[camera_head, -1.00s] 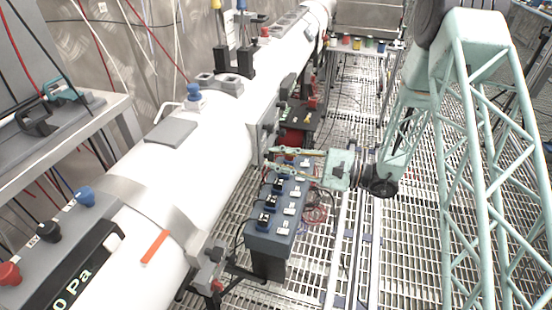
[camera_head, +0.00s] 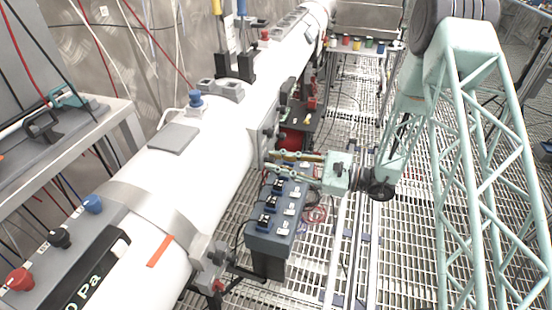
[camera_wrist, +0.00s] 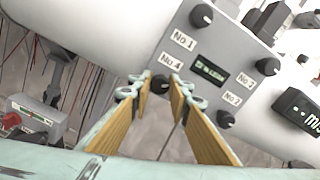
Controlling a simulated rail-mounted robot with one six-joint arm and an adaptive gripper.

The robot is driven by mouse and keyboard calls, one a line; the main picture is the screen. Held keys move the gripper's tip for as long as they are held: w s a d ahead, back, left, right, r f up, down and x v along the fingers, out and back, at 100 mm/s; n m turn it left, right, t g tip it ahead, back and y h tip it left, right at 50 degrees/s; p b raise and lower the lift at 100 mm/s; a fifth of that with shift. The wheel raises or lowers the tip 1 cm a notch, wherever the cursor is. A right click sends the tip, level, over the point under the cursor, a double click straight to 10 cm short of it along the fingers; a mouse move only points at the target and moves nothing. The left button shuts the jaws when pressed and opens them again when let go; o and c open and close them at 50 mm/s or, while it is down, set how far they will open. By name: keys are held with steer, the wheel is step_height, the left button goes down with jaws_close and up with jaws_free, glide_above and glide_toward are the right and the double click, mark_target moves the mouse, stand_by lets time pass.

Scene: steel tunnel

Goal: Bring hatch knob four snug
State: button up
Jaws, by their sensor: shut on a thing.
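Hatch knob four (camera_wrist: 160,84) is a small dark round knob beside the "No.4" label on a grey panel (camera_wrist: 190,63), in the wrist view. My gripper (camera_wrist: 162,88) has one finger on each side of it and is shut on it. The fingertips partly hide the knob, so I cannot tell how tight it is. Knob one (camera_wrist: 202,15), knob two (camera_wrist: 268,66) and knob three (camera_wrist: 225,119) stand free. In the head view my gripper (camera_head: 268,162) reaches left to the side of the white tube (camera_head: 205,130); the knob is hidden there.
A grey-blue box (camera_head: 272,243) with switches and cables stands just below my gripper. A small display (camera_wrist: 210,68) sits amid the knobs. A grey bracket (camera_head: 208,250) juts from the tube nearer the camera. Rails run along the grated floor (camera_head: 410,240).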

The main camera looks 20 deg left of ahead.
steer(key=shift+m+p, duration=2.3)
steer(key=shift+m, duration=1.2)
steer(key=o, duration=0.9)
steer(key=shift+c, duration=0.2)
steer(key=shift+d, duration=0.2)
steer(key=d, duration=1.1)
steer(key=shift+d, duration=0.3)
steer(key=shift+s+r, duration=0.1)
steer(key=shift+r, duration=0.05)
